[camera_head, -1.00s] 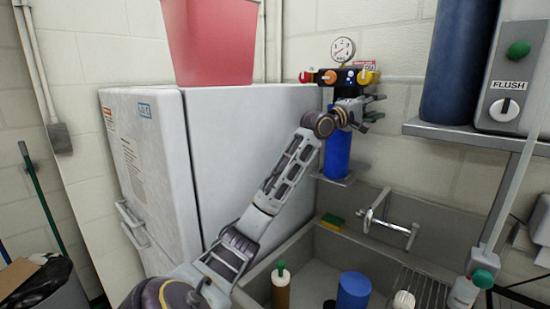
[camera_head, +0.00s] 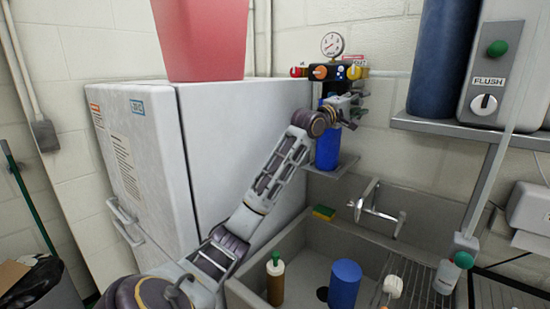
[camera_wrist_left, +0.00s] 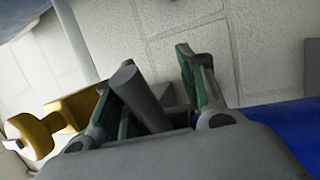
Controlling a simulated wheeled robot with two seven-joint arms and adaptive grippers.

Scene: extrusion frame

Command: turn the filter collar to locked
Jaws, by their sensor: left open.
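The blue filter (camera_head: 327,150) hangs upright under a black valve head (camera_head: 340,73) on the wall. My left gripper (camera_head: 360,106) is just in front and to the right of the filter's top, and my wrist hides much of the collar area. In the left wrist view, the open fingers with green pads (camera_wrist_left: 150,78) stand on either side of a grey bar (camera_wrist_left: 140,97), which lies nearer the left finger. I cannot tell whether they touch it. The blue filter body (camera_wrist_left: 272,122) shows at the right there. My right gripper is not in view.
A gauge (camera_head: 332,43) is above. A white cabinet (camera_head: 240,150) stands left, a sink (camera_head: 312,270) below, and a metal shelf (camera_head: 470,132) right.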

